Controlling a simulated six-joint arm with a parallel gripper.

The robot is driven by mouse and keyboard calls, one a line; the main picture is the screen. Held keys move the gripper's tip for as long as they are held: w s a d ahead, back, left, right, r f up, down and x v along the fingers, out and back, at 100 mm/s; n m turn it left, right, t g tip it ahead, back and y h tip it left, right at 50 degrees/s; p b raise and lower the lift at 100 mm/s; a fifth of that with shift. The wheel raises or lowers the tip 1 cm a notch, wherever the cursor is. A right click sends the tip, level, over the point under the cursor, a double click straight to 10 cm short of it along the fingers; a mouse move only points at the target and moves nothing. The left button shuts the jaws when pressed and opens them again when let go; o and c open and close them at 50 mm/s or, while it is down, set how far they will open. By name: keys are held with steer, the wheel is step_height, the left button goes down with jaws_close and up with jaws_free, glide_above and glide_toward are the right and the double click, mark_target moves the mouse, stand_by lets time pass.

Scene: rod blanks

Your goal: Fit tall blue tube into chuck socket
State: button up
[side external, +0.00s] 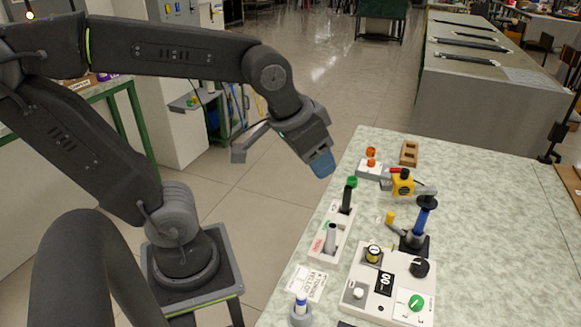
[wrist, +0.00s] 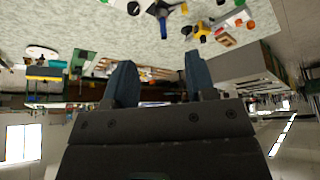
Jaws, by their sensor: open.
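The base may be the chuck socket; I cannot tell how deep the tube sits. Blue also shows at the top of the wrist view (wrist: 163,28). A shorter blue-and-white cylinder (side external: 301,303) stands in a grey holder at the near left. My gripper (side external: 322,164) is high beyond the table's left edge, well apart from the tube. In the wrist view its two blue fingers (wrist: 160,78) are spread and empty.
A white panel (side external: 361,315) with knobs stands in front. A yellow-and-black tool (side external: 402,183), a yellow-headed piece (side external: 390,217) and a brown block (side external: 408,153) stand behind. The table's right side is clear.

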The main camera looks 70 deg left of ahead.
steer(key=shift+m, duration=0.3)
steer(key=s, duration=0.2)
steer(key=s+f, duration=0.1)
steer(key=s, duration=0.1)
steer(key=shift+s+d+f, duration=0.15)
steer(key=shift+s, duration=0.05)
